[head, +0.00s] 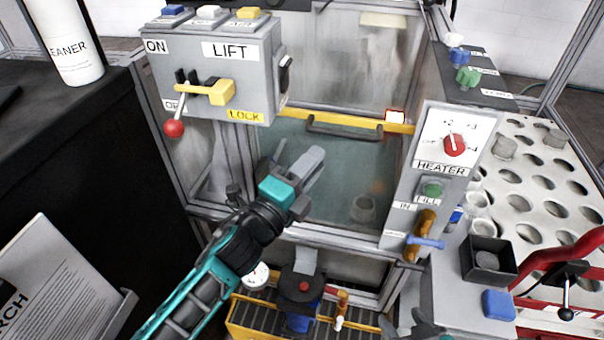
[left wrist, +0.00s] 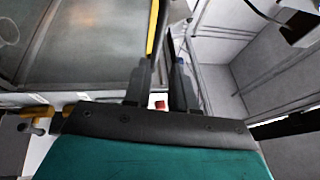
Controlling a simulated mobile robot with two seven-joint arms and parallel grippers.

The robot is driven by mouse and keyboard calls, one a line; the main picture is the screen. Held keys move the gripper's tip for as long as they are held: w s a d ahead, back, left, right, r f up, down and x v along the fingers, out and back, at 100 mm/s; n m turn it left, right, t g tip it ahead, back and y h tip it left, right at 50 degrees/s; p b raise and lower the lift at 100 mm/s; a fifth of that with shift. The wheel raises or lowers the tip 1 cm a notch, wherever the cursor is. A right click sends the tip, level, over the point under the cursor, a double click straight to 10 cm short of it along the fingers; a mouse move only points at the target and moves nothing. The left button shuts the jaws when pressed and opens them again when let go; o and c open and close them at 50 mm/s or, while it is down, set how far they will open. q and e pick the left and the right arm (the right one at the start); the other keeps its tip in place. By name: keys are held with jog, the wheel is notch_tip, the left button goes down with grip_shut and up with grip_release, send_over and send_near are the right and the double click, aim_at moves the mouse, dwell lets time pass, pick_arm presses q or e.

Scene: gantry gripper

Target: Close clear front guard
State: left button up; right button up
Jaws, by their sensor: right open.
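The clear front guard (head: 335,190) is a tinted see-through pane on the framed machine. A yellow bar (head: 350,119) runs along its top, with a dark handle (head: 345,131) just below it. My left gripper (head: 301,153) is in front of the pane's upper left part, fingers apart and empty, a little below the handle's left end. In the left wrist view its two fingers (left wrist: 158,90) stand apart, with a dark bar and the yellow strip (left wrist: 152,28) beyond them; contact cannot be told. My right gripper (head: 407,325) shows only partly at the bottom edge, open.
A LIFT box (head: 222,75) with a red-knobbed lever and yellow latch stands upper left. A HEATER panel (head: 447,150) with a red dial is on the right. A blue pump-like unit (head: 300,290) sits below. A holed white rack (head: 545,180) and red handle lie right.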

pick_arm(q)
jog(key=shift+v, duration=1.45)
jog(key=s+a+f+n+g+y, duration=0.2)
jog(key=s+a+f+n+y, duration=0.2)
jog(key=s+a+f+n, duration=0.3)
jog(key=s+a+f+n+g+y, duration=0.3)
jog(key=s+a+f+n+y, duration=0.2)
jog(key=f+n, duration=0.9)
jog(key=s+a+n, duration=0.2)
jog(key=s+a, duration=0.1)
jog(key=s, duration=0.1)
jog(key=shift+s+a+g, duration=0.2)
jog(key=shift+s+g, duration=0.1)
jog(key=shift+f, duration=0.1)
